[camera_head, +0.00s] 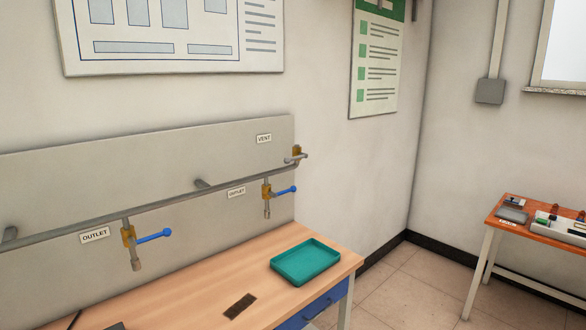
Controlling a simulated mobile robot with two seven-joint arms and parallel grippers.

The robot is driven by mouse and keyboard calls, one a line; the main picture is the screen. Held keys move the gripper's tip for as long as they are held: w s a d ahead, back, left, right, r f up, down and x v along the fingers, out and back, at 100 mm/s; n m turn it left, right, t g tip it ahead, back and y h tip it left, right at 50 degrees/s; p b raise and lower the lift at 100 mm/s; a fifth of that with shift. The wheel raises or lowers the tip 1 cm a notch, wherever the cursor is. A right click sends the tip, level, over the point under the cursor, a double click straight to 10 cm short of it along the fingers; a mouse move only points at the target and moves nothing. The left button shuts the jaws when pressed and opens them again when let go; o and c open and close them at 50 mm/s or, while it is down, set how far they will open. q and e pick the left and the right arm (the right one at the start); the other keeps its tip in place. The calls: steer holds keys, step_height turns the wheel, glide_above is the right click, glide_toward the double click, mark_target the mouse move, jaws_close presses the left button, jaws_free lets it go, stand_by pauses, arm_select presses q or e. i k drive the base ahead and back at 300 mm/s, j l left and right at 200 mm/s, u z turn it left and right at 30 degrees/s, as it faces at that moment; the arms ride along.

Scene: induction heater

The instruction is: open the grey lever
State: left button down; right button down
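A small grey lever (302,156) sits on a brass valve at the right end of the grey pipe (160,204), just below the VENT label (264,139). The lever sticks out to the right, roughly sideways, past the edge of the backing panel. It is small in the view, so I cannot tell its exact angle to the pipe. Neither of my grippers is in view.
Two blue levers (154,236) and (286,190) sit on brass outlet valves along the pipe. Below is a wooden bench (200,287) with a teal tray (305,262) and a dark plate (239,305). An orange-topped table (510,229) stands right; floor between is clear.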

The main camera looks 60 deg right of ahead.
mark_target(287, 160)
steer(key=k+l+u, duration=0.1)
steer(key=l, duration=0.35)
steer(key=k+l+u, duration=0.15)
steer(key=l, duration=0.35)
steer(key=k+l+u, duration=0.1)
steer(key=l, duration=0.35)
steer(key=k+l+u, duration=0.1)
steer(key=l, duration=0.35)
steer(key=k+l+u, duration=0.1)
steer(key=l, duration=0.3)
steer(key=k+l+u, duration=0.15)
steer(key=k+l, duration=0.15)
steer(key=k+l+u, duration=0.1)
steer(key=l, duration=0.4)
steer(key=k+l, duration=0.5)
steer(key=l, duration=0.2)
